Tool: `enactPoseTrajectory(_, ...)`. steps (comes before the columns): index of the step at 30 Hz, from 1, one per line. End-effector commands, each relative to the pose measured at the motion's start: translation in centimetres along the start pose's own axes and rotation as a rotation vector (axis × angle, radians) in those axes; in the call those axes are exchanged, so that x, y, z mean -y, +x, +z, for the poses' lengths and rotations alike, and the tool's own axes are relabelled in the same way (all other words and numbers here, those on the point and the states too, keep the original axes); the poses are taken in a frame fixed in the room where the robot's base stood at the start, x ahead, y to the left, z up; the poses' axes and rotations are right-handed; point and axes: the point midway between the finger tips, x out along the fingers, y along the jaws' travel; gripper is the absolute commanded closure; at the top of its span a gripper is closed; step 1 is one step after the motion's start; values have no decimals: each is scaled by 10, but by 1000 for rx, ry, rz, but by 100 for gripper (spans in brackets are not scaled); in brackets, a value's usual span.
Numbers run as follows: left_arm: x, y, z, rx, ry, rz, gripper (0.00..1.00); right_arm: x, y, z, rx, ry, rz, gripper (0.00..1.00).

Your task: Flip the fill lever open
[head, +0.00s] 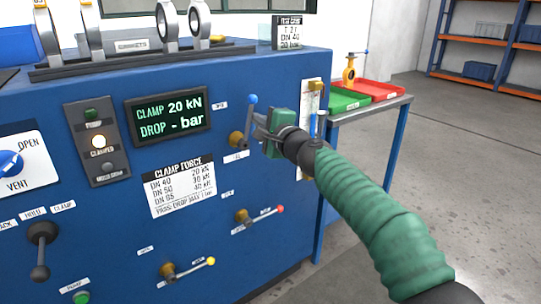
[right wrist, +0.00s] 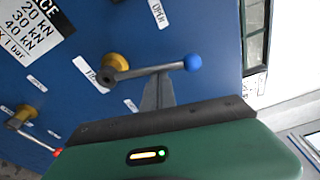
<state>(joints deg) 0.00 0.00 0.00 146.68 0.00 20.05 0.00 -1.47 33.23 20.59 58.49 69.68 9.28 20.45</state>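The fill lever (head: 251,113) has a blue ball end and a brass-coloured hub, on the blue panel. It points up in the head view. In the right wrist view the lever (right wrist: 150,71) lies across the picture, ball to the right. My right gripper (head: 259,125) is at the lever's right side. In the right wrist view its fingers (right wrist: 158,92) show as one narrow grey wedge, together, with tips at the lever's arm. I cannot tell whether they touch it. My left gripper is not in view.
A red-tipped lever (head: 262,213) and a yellow-tipped lever (head: 190,266) sit lower on the panel. A display (head: 168,115) reads clamp 20 kN. A side table with a green tray (head: 345,101) and red tray (head: 378,90) stands right of the cabinet.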

Motion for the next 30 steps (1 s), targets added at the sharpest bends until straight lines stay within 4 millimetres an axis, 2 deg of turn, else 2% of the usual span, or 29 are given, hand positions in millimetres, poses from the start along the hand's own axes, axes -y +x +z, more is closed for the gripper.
enactPoseTrajectory(3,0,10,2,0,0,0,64,-2,0,5,3,-79,-12,100)
enactPoseTrajectory(12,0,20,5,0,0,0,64,1,-1,13,3,-213,-29,100)
enactPoseTrajectory(30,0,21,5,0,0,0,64,2,-2,16,3,-249,-34,100)
